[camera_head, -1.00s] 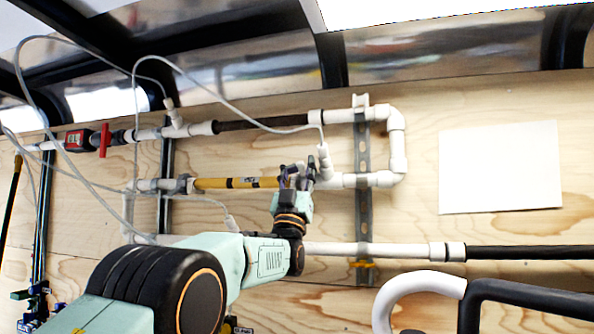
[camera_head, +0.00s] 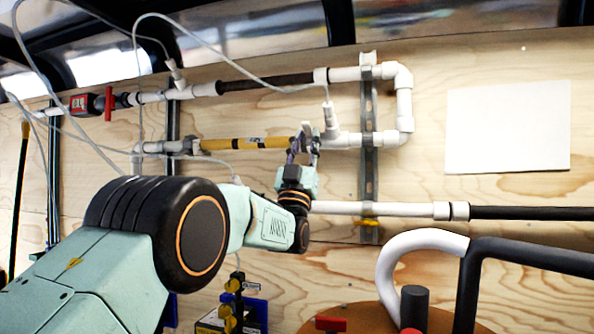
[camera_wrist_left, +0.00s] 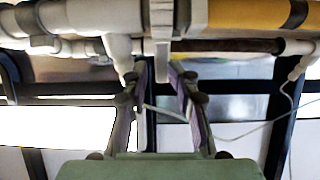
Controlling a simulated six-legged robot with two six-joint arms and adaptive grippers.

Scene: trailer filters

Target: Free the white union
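The white union (camera_wrist_left: 160,20) sits in the pipe run just beyond the end of the yellow pipe (camera_head: 245,143), which also shows in the left wrist view (camera_wrist_left: 245,14). In the head view my gripper mostly hides the union. My left gripper (camera_head: 304,150) is at the union; in the left wrist view its two fingers (camera_wrist_left: 160,85) are apart. A narrow pale tab (camera_wrist_left: 162,62) hangs from the union between the fingertips. I cannot tell whether the fingers touch it. My right gripper is in neither view.
A white elbow run (camera_head: 404,100) lies right of the gripper, beside a metal strut (camera_head: 369,180). A lower white pipe (camera_head: 385,209) passes below. Thin pale hoses loop in front of the pipes. A red valve handle (camera_head: 108,103) is at left. A blank white sheet (camera_head: 508,127) is at right.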

